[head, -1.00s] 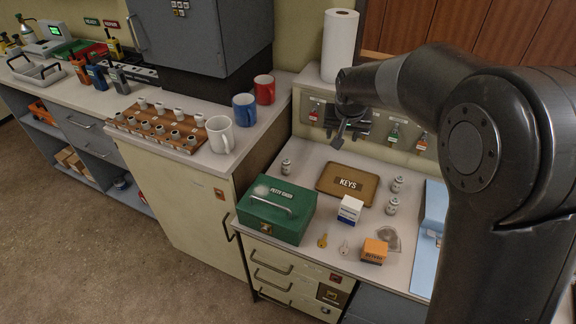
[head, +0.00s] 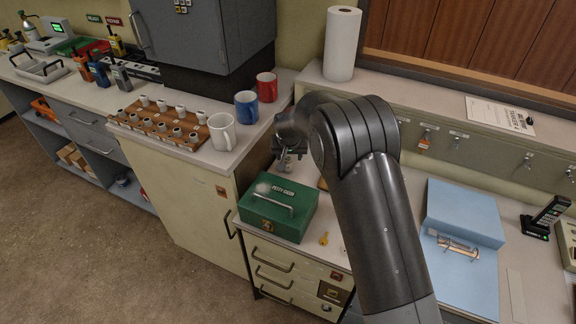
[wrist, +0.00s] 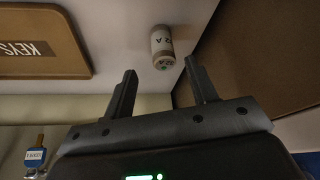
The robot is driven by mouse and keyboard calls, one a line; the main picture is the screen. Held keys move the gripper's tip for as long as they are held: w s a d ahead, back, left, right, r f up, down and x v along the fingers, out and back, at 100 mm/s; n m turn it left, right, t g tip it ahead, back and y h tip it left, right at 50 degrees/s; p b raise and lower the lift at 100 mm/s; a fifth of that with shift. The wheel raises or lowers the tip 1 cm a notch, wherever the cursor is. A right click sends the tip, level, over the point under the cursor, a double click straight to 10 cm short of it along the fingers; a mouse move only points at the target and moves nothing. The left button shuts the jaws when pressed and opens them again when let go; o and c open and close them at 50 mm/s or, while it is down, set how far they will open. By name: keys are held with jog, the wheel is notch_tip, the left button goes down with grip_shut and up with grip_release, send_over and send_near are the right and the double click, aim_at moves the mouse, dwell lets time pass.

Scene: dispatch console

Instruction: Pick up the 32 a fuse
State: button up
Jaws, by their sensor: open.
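A small pale cylindrical fuse (wrist: 162,46) stands on the desk in the wrist view. Its label is partly turned away; I read "2 A", with any digit before it unclear. My gripper (wrist: 160,68) is open and empty, with one finger on each side of the line to the fuse. The fuse lies just beyond the fingertips, apart from them. In the head view my gripper (head: 287,158) is low behind the green cash box, and the fuse there is hard to make out beside the fingers.
The green petty cash box (head: 270,222) stands close in front of the gripper. The brown KEYS tray (wrist: 40,42) lies to the left in the wrist view. A cabinet side (wrist: 250,60) rises close on the right there. Mugs (head: 222,132) stand on the higher counter.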

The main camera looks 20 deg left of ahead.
aim_at(288, 160)
jog(key=shift+a+x, duration=0.2)
jog(key=shift+x, duration=2.65)
jog(key=c, duration=1.1)
